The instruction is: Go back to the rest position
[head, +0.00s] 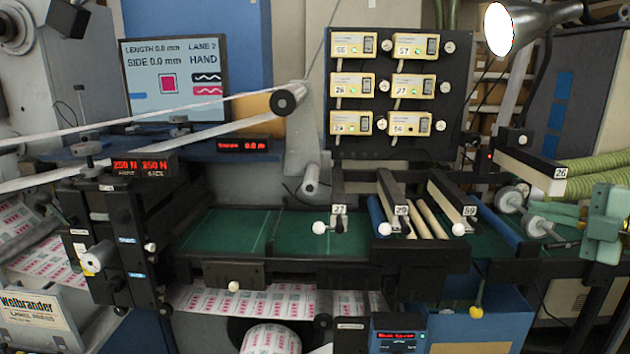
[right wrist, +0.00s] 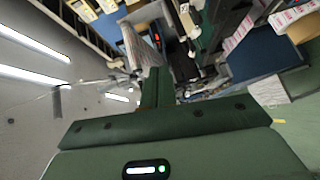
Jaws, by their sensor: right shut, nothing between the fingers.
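My right gripper (head: 603,228) shows at the right edge of the head view, pale green, beside the right end of the web rewinder. In the right wrist view its dark green fingers (right wrist: 156,88) are together with nothing between them. It is apart from the levers on the machine. My left gripper is not in view.
The rewinder's green bed (head: 230,230) spans the middle, with lane levers (head: 397,205) across it. A label roll (head: 271,340) hangs below. A monitor (head: 176,78), a panel of counters (head: 398,90) and a lamp (head: 530,25) stand behind. Green hoses (head: 597,170) run at right.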

